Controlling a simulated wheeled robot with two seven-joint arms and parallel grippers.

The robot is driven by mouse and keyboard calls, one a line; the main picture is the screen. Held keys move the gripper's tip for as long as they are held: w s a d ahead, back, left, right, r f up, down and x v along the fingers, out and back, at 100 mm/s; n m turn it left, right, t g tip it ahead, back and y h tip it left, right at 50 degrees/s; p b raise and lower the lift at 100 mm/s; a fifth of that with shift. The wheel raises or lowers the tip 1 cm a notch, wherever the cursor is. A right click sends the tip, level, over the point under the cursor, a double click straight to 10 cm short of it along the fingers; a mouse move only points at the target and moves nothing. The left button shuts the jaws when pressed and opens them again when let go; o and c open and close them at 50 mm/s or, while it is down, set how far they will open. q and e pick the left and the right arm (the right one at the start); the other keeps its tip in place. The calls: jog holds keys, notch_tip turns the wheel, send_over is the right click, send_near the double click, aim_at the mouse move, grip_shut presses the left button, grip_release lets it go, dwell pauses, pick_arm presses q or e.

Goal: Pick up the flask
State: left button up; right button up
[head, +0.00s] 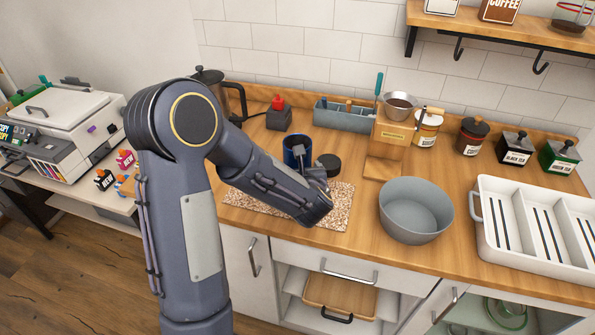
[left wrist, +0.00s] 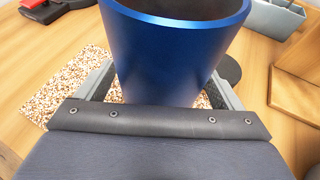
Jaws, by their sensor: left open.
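The flask (head: 297,146) is a dark blue, open-topped vessel standing upright on a speckled mat on the wooden counter. My left arm hides its lower part in the head view. In the left wrist view the blue flask (left wrist: 175,55) fills the upper middle, with its rim toward the camera. My left gripper (head: 311,172) is at the flask, open, with one finger on each side of it. I cannot tell whether either finger touches it. My right gripper is not in view.
A black round lid (head: 329,162) sits right beside the flask. The speckled mat (head: 340,208) lies beneath. A grey caddy (head: 345,117) and red-topped box (head: 279,117) are behind.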

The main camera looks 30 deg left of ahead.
pick_arm(q)
jog(key=shift+r, duration=0.1)
jog(key=c, duration=1.3)
jog(key=shift+r, duration=0.15)
jog(key=shift+c, duration=0.2)
